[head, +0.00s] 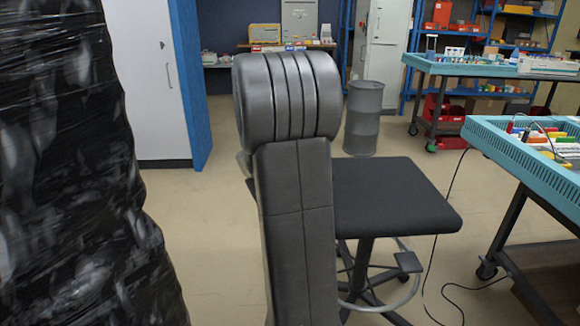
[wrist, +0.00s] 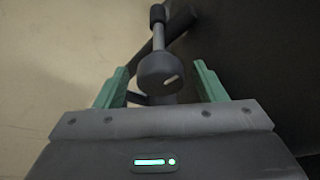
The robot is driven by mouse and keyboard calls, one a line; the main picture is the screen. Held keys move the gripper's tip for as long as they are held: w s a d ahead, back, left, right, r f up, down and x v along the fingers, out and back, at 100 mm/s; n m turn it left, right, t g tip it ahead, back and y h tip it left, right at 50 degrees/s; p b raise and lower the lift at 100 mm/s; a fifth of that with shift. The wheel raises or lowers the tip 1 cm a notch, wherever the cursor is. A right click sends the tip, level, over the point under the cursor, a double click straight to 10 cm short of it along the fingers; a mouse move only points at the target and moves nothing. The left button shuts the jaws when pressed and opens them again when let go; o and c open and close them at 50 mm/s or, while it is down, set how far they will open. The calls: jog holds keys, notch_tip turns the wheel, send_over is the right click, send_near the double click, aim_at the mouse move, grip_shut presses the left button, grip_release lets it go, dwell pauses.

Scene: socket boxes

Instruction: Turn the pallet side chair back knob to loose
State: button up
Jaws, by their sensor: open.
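The chair's dark square seat (head: 392,195) shows in the head view, with its foot ring and base below. Its back and knob are hidden there behind my grey arm. In the wrist view, a dark grey round knob (wrist: 158,70) with a short pale slanted mark on its face is between and slightly beyond my green fingertips. A grey rod with a dark end stretches from behind it toward the top. My gripper (wrist: 160,82) is open, one finger on each side of the knob, with gaps visible. The black-wrapped pallet load (head: 65,170) stands at the left.
A teal-topped workbench (head: 490,135) with small parts and cables stands at the right, a black cable hanging to the floor. A second bench (head: 480,68), a grey drum (head: 363,118) and a white cabinet (head: 150,75) are farther back. Floor is clear between pallet and chair.

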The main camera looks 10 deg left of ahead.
jog(key=shift+x, duration=1.5)
jog(key=c, duration=1)
